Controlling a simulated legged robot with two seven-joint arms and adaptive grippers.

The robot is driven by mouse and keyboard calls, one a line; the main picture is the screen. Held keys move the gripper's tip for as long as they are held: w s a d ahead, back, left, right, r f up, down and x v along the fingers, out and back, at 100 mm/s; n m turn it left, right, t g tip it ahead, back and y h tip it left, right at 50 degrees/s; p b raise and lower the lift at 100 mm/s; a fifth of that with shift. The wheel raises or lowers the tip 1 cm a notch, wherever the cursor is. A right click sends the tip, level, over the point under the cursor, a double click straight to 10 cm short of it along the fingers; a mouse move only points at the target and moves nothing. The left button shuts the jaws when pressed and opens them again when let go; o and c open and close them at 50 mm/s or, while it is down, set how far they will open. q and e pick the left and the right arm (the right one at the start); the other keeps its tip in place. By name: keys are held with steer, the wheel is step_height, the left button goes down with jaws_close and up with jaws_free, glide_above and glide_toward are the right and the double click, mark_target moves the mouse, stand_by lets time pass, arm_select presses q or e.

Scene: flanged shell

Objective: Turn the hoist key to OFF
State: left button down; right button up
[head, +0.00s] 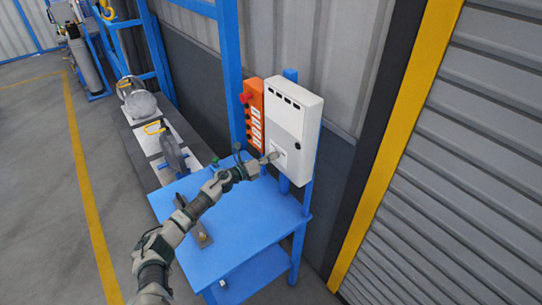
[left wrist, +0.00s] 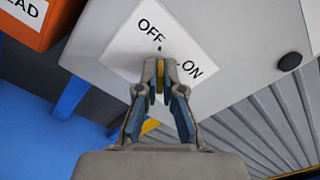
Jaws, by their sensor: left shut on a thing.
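The hoist key (left wrist: 160,68) shows as a narrow yellowish piece between the fingertips in the left wrist view. It stands at a white label plate (left wrist: 125,45) marked OFF and ON, on the front of a white box (head: 284,125). My left gripper (head: 273,157) is shut on the key; it also shows in the left wrist view (left wrist: 160,75). OFF is above the fingertips there and ON is to their right. The fingers hide much of the key and the plate's middle, so I cannot tell which mark it points to. My right gripper is out of view.
An orange control box (head: 253,110) with a red button is mounted left of the white box. A blue table (head: 240,225) stands below, with a dark bracket on it. A grey roller shutter (head: 460,170) is at the right.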

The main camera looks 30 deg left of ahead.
arm_select(q)
steer(key=shift+w+a+r+n, duration=0.1)
steer(key=shift+a+r+n, duration=0.15)
steer(key=shift+r+n, duration=0.15)
steer(key=c, duration=1.3)
jaws_free()
steer(key=shift+f, duration=0.1)
steer(key=shift+w+f, duration=0.15)
steer(key=shift+f, duration=0.15)
steer(key=shift+d, duration=0.1)
steer(key=v, duration=1.2)
steer(key=shift+f, duration=0.1)
